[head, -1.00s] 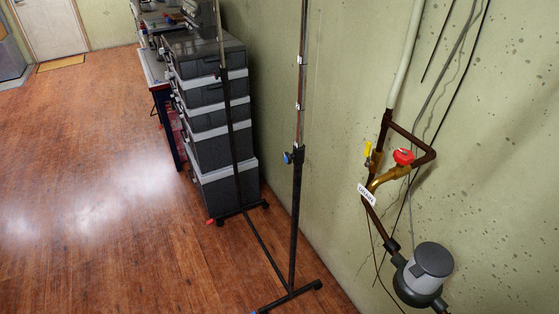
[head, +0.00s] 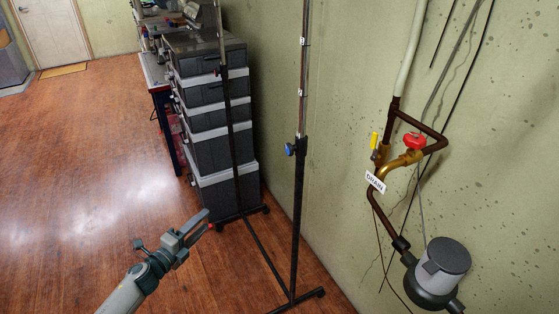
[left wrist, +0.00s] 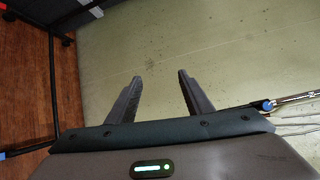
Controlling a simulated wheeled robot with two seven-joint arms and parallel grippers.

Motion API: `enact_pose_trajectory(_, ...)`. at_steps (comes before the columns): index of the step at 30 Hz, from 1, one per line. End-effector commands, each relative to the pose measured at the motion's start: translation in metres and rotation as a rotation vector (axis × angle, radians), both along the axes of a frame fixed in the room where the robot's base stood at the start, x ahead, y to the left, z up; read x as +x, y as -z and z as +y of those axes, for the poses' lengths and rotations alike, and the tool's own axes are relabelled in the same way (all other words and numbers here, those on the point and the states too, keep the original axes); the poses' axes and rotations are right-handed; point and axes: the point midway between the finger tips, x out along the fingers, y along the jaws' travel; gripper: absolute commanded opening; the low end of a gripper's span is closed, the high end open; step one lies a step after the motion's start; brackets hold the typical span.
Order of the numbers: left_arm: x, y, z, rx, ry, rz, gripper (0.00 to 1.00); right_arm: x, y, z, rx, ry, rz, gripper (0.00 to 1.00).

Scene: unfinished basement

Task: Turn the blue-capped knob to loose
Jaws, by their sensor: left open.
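The blue-capped knob (head: 290,149) sticks out from the left side of a collar on the near upright of a black and chrome rack (head: 297,200). It also shows in the left wrist view at the right edge, as a small blue cap (left wrist: 267,105) beside a metal tube. My left gripper (head: 205,222) is low and to the left of the knob in the head view, apart from it. In the left wrist view its two dark fingers (left wrist: 160,77) stand apart with nothing between them. My right gripper is not in view.
Stacked grey drawers (head: 210,125) stand behind the rack by the wall. A red valve handle (head: 415,141), yellow lever (head: 375,141), drain tag (head: 375,182) and grey meter (head: 437,272) are on wall pipes at the right. The wood floor (head: 75,190) at the left is clear.

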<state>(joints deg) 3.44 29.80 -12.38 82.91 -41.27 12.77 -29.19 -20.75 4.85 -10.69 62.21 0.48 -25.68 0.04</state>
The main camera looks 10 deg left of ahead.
Motion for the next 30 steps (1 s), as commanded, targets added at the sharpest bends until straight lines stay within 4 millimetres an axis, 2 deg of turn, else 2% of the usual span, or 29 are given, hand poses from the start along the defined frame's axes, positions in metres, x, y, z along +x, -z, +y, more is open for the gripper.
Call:
enact_pose_trajectory(1, 0.013, -0.048, -0.009, 0.130, 0.087, -0.133, 0.47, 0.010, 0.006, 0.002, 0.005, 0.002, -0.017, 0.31)
enact_pose_trajectory(3, 0.017, -0.114, -0.030, 0.334, 0.212, -0.318, 0.47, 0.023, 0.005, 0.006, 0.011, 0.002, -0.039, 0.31)
enact_pose_trajectory(6, 0.004, -0.184, -0.059, 0.613, 0.357, -0.551, 0.47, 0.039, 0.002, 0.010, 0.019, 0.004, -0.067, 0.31)
enact_pose_trajectory(9, -0.014, -0.226, -0.080, 0.841, 0.458, -0.724, 0.47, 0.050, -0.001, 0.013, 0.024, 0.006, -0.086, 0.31)
enact_pose_trajectory(12, -0.030, -0.248, -0.093, 0.997, 0.519, -0.837, 0.47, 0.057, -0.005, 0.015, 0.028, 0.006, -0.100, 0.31)
enact_pose_trajectory(15, -0.038, -0.258, -0.099, 1.085, 0.550, -0.895, 0.47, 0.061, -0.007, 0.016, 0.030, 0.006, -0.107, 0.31)
enact_pose_trajectory(30, -0.039, -0.262, -0.102, 1.108, 0.558, -0.910, 0.47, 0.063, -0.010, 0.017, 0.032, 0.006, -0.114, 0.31)
